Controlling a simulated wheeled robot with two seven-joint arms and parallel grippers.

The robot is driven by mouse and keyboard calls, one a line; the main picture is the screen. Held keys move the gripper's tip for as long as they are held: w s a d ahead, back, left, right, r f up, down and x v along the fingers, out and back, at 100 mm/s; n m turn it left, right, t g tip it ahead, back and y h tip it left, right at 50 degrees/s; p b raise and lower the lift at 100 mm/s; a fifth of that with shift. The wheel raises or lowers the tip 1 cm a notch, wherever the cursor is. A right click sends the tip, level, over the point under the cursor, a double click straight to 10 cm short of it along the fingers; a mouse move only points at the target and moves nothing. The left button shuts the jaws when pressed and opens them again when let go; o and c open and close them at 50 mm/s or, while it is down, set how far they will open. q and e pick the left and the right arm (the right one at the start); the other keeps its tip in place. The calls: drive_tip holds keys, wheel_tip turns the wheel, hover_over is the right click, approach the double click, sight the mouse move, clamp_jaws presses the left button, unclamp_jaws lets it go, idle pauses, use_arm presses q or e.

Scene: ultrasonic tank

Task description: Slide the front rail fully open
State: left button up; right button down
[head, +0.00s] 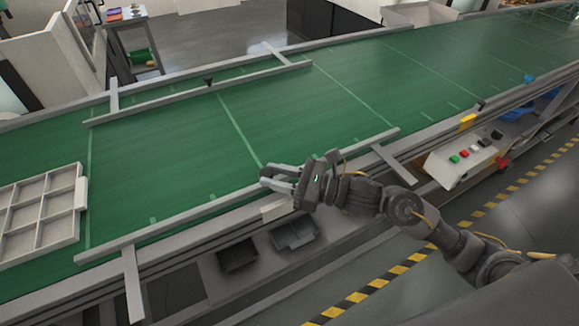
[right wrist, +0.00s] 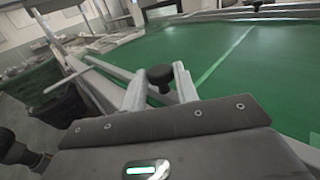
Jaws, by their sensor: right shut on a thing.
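The front rail (head: 150,229) is a long grey bar on two cross arms along the near side of the green belt (head: 300,120). Its left arm (head: 132,285) and right arm (head: 395,165) stick out toward me over the belt's near edge. My right gripper (head: 268,178) is at about the middle of the rail and hides part of it. In the right wrist view, a black knob (right wrist: 160,76) sits between the fingertips of this gripper, which is shut on it. My left gripper is not in view.
A back rail (head: 150,106) with a black knob (head: 208,82) lies across the belt's far side. A divided grey tray (head: 40,215) is at the left. A control box (head: 465,160) with coloured buttons stands at the right. Dark bins (head: 295,233) are below the belt.

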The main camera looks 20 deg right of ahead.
drive_tip(key=shift+s+f, duration=0.1)
drive_tip(key=c, duration=1.4)
unclamp_jaws()
use_arm(q)
drive_tip(key=shift+s+d+f, duration=0.1)
drive_tip(key=shift+s, duration=0.25)
use_arm(e)
drive_tip(key=o, duration=0.3)
drive_tip(key=shift+s, duration=0.2)
use_arm(q)
drive_tip(key=shift+w+f, duration=0.1)
use_arm(e)
drive_tip(key=shift+w+d, duration=0.1)
drive_tip(key=shift+s+d, duration=0.2)
drive_tip(key=shift+d, duration=0.1)
use_arm(q)
drive_tip(key=shift+w+f+b, duration=0.15)
drive_tip(key=shift+f+b, duration=1.85)
use_arm(e)
drive_tip(key=v, duration=1)
